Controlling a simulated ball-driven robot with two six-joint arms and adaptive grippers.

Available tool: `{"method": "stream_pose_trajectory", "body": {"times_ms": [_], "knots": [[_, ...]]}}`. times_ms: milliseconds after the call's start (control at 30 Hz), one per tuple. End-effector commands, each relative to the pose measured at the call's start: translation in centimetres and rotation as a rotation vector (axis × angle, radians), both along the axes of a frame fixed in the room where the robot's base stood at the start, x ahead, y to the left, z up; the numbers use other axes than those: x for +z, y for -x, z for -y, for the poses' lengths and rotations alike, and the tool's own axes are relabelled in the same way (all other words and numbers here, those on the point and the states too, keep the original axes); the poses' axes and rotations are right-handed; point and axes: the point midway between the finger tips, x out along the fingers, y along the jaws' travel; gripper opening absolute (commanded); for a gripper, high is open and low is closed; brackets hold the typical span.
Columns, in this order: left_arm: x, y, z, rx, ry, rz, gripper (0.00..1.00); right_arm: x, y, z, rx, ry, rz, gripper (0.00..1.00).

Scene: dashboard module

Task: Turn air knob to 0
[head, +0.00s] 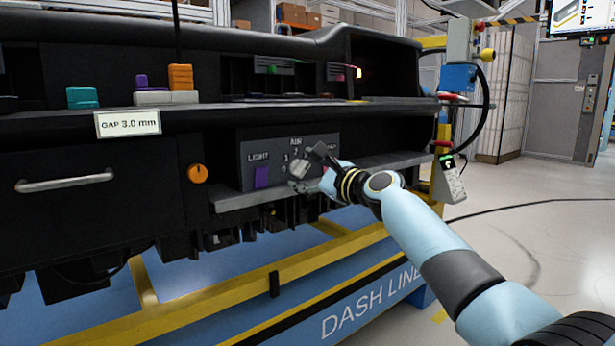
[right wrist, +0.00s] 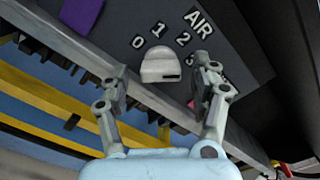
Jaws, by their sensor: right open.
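The air knob (head: 299,168) is a pale grey knob on the dark panel (head: 252,152), under the AIR label with its numbers. In the right wrist view the knob (right wrist: 161,62) sits below the numbers 0, 1, 2 and 3, with a dark mark on its lower right edge. I cannot tell for sure which number it points to. My right gripper (right wrist: 160,78) is open, one finger on each side of the knob, with visible gaps to it. In the head view the right gripper (head: 312,168) is close in front of the knob and hides part of the panel.
A purple LIGHT switch (head: 262,177) is left of the knob, and an orange knob (head: 197,174) is farther left. A grey ledge (head: 240,198) runs under the panel. A drawer handle (head: 65,181) is at far left.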

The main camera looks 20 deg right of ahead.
Motion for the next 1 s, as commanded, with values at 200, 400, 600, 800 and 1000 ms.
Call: {"method": "stream_pose_trajectory", "body": {"times_ms": [200, 400, 600, 800, 1000], "knots": [[0.03, 0.01, 0.00, 0.000, 0.000, 0.000, 0.40, 0.09, -0.04, -0.01, 0.000, 0.001, 0.000, 0.63], [0.03, 0.02, -0.01, 0.000, 0.000, 0.000, 0.40, 0.06, -0.03, 0.01, 0.000, 0.001, 0.000, 0.39], [0.03, 0.05, -0.02, 0.000, 0.000, -0.001, 0.40, 0.04, -0.02, 0.02, 0.000, 0.001, 0.000, 0.12], [0.00, 0.10, -0.02, 0.000, 0.000, -0.001, 0.40, -0.01, -0.01, 0.02, 0.000, 0.008, 0.003, 0.08], [-0.18, 0.20, -0.12, -0.001, -0.001, -0.004, 0.40, -0.10, -0.01, 0.03, 0.000, 0.061, 0.021, 0.08]]}}
